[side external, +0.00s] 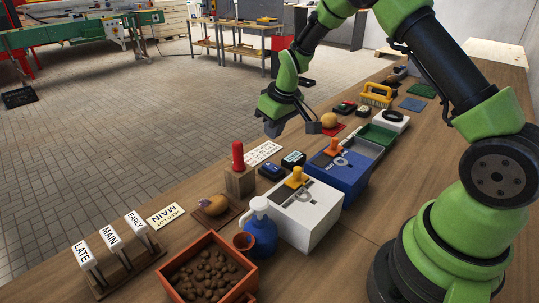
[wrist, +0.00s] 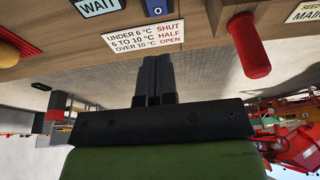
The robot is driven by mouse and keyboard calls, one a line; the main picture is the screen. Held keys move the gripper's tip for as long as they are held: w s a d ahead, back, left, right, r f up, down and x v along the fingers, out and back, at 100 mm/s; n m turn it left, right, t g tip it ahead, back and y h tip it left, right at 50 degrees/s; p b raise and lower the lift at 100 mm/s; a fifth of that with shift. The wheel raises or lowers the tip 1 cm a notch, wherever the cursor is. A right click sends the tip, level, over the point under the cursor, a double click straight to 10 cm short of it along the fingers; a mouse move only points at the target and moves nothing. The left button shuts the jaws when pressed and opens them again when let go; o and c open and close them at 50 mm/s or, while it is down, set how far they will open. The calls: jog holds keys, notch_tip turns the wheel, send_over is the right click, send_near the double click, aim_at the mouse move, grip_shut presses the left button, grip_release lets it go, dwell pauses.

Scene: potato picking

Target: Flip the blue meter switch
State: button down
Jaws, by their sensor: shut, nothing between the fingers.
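A blue box (side external: 338,172) with a light printed top and an orange upright lever (side external: 333,147) stands on the bench in the side view. A small dark blue unit (side external: 271,171) sits left of it, beside a sign unit (side external: 293,159); a blue piece with a white mark (wrist: 157,8) shows at the top edge of the wrist view. I cannot tell which is the meter. My gripper (side external: 272,128) hangs in the air beyond the bench's far edge, apart from both. In the wrist view its fingers (wrist: 154,62) are together and empty.
A white box with a yellow lever (side external: 308,212), a red handle on a wooden block (side external: 238,157) and a blue jug (side external: 260,232) crowd the bench. A temperature card (side external: 263,153) lies near the far edge. Open floor (side external: 150,110) lies beyond.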

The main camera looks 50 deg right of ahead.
aim_at(271, 166)
jog(key=x, duration=0.6)
jog(key=shift+s+f, duration=0.35)
jog(key=shift+f, duration=0.85)
jog(key=shift+w+f, duration=0.1)
jog(key=shift+f, duration=0.3)
jog(key=shift+s+r, duration=0.1)
jog(key=shift+s, duration=0.75)
jog(key=shift+r, duration=0.1)
